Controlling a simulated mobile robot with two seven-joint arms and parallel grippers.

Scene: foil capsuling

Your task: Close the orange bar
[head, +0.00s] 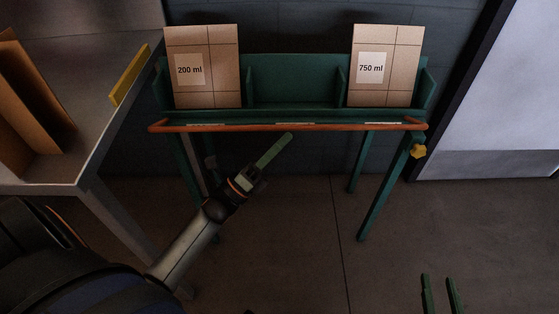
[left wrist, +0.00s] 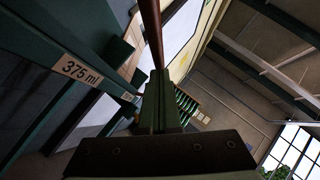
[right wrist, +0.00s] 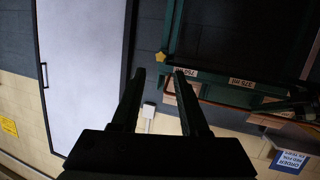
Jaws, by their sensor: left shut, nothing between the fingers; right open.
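The orange bar (head: 350,127) runs across the front of the green rack (head: 290,83), just below its labelled front lip in the head view. Its ends bend back toward the rack's sides. My left gripper (head: 288,138) is shut and empty, its tips just below the middle of the bar. In the left wrist view the bar (left wrist: 152,30) passes right beyond the shut fingertips (left wrist: 160,72); I cannot tell whether they touch. My right gripper (head: 439,277) is open and empty, low at the bottom right, well away from the bar; its open fingers also show in the right wrist view (right wrist: 159,74).
Two cardboard boxes, 200 ml (head: 215,92) and 750 ml (head: 408,80), stand in the rack's outer bays; the middle bay is empty. A metal table (head: 100,75) stands close at left. Floor in front is clear.

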